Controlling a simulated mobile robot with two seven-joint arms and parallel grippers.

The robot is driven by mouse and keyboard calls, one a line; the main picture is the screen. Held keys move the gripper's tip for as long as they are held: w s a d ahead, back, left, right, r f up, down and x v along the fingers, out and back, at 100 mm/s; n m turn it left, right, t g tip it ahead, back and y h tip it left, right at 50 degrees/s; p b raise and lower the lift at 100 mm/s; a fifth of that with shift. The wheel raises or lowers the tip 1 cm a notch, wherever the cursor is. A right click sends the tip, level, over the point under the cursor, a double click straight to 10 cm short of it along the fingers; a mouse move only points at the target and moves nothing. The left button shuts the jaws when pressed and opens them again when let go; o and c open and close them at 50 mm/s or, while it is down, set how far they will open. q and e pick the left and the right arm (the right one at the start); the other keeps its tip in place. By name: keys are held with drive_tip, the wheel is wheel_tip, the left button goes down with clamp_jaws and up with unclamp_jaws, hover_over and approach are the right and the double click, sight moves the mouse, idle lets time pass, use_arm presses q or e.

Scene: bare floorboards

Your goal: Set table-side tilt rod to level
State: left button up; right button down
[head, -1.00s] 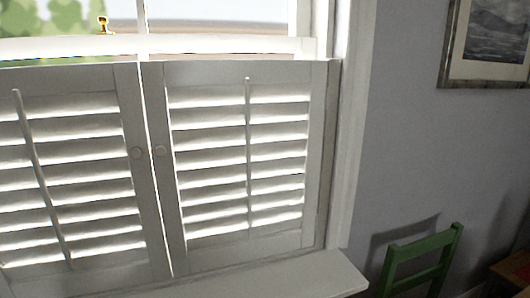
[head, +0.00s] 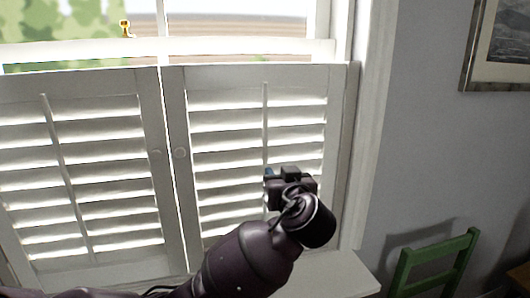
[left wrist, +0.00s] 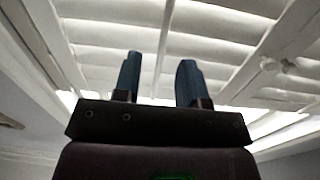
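The right shutter panel has a thin white tilt rod (head: 265,125) down the middle of its louvers (head: 225,145), nearest the wooden table corner (head: 520,274). Bright gaps show between the slats. My left gripper (head: 282,172) is in front of this panel's lower middle and hides the rod's lower part. In the left wrist view its two blue fingers (left wrist: 158,80) are apart with nothing held. A white bar, seemingly the rod (left wrist: 163,40), lines up with the gap between them; I cannot tell whether it is between them or beyond. My right gripper is not in view.
The left shutter panel has its own tilt rod (head: 65,170). Small round knobs (head: 180,153) sit at the panels' meeting edges. The sill (head: 335,275) juts out below. A green chair (head: 435,262) stands at right, under a framed picture (head: 498,45).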

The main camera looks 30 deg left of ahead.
sight(266, 156)
use_arm(q)
drive_tip(key=shift+n+g+y, duration=0.3)
drive_tip(key=shift+n+y, duration=0.1)
drive_tip(key=shift+n, duration=0.1)
drive_tip(key=x, duration=0.3)
drive_tip(key=p+x, duration=0.1)
drive_tip(key=x, duration=0.3)
drive_tip(key=r+p+x, duration=0.1)
drive_tip(key=x, duration=0.2)
drive_tip(key=shift+a+r, duration=0.15)
drive_tip(key=shift+a, duration=0.2)
drive_tip(key=shift+c, duration=0.3)
clamp_jaws()
